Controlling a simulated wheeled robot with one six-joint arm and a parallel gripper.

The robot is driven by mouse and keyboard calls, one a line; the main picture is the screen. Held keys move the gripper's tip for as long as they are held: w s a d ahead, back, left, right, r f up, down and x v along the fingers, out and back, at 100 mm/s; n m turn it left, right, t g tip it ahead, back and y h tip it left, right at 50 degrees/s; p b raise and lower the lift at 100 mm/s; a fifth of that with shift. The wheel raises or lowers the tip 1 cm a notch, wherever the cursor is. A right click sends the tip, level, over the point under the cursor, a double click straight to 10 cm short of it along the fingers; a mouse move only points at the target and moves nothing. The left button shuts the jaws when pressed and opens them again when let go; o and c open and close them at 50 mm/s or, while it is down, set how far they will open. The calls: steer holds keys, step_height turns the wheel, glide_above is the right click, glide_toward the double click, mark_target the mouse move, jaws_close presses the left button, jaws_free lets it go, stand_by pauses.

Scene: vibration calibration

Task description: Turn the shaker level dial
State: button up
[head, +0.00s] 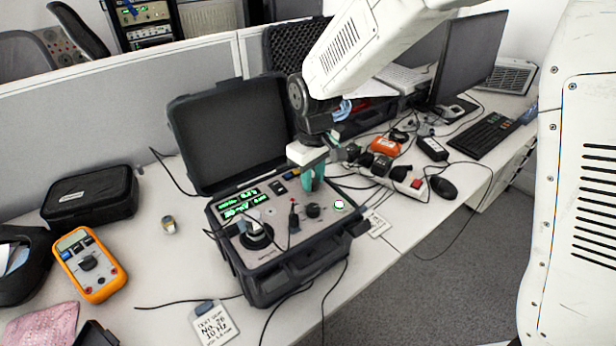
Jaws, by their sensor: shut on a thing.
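The vibration calibrator (270,284) is an open black case with a grey panel, on the desk in the head view. A small black knob (313,210) stands on the right part of the panel. My gripper (312,182) has teal fingertips and points down at the back right of the panel, just behind this knob in the picture. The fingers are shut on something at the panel. They hide what they grip, and no dial label can be read, so I cannot tell its setting.
On the panel are a green-lit display (238,202), a round black shaker mount (256,235) and a red-tipped lever (293,218). The raised lid (230,135) stands behind. An orange multimeter (90,264) lies left, a power strip (408,181) right. Cables cross the desk.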

mark_target(314, 182)
steer(key=m, duration=0.5)
steer(key=shift+s+d+f, duration=0.1)
steer(key=shift+s+f, duration=0.05)
steer(key=shift+m, duration=0.4)
steer(key=o, duration=1)
steer(key=shift+r, duration=3.95)
